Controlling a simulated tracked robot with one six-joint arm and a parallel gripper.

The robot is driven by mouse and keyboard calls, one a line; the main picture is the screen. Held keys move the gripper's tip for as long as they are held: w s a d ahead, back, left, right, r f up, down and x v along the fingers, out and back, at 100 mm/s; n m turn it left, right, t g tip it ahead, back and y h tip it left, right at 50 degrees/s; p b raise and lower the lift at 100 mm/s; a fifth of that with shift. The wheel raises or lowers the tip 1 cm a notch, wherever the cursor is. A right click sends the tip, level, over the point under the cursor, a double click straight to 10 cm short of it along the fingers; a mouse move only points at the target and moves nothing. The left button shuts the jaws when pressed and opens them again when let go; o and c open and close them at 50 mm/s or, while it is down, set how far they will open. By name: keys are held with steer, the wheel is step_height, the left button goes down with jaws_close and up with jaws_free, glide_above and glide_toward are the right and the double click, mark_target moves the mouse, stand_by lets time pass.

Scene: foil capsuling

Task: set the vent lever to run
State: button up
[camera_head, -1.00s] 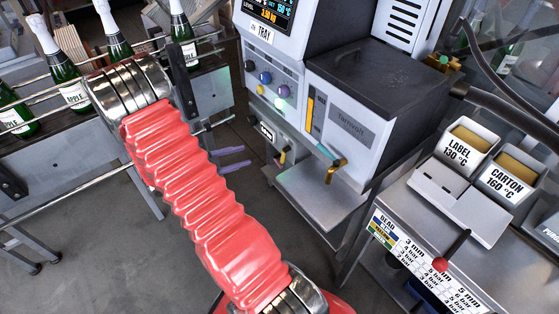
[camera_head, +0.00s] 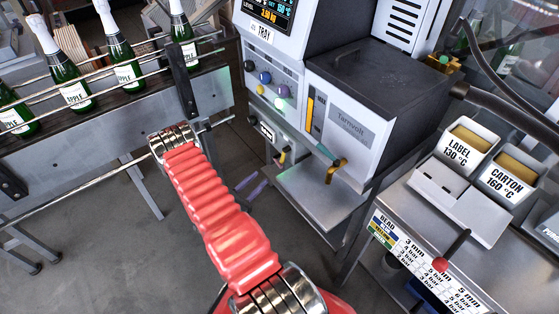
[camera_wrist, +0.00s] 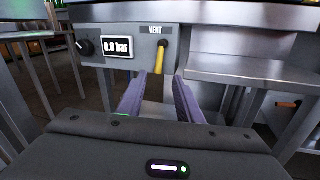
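The vent lever (camera_wrist: 161,58) is a yellow handle under the VENT label on a grey panel (camera_wrist: 118,64) in the wrist view. It hangs down, nearly vertical, from its pivot. In the head view the small yellow lever (camera_head: 282,157) shows low on the machine's front. My gripper (camera_wrist: 159,80) has two purple fingers, spread apart and empty. In the wrist view the lever lies between and beyond the fingertips, apart from them as far as I can see. In the head view my gripper (camera_head: 251,186) is below and left of the lever. No run mark is readable.
A steel shelf (camera_wrist: 245,72) juts out right of the lever. A bottle conveyor (camera_head: 110,120) stands left of the machine. Open floor (camera_head: 90,235) lies below it.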

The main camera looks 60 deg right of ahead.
mark_target(282, 158)
stand_by(0.3)
steer(key=x, duration=1.3)
steer(key=shift+s+d, duration=0.15)
steer(key=shift+d, duration=0.25)
steer(key=shift+c, duration=0.4)
jaws_close()
steer(key=shift+s+d, duration=0.1)
steer(key=shift+d, duration=0.05)
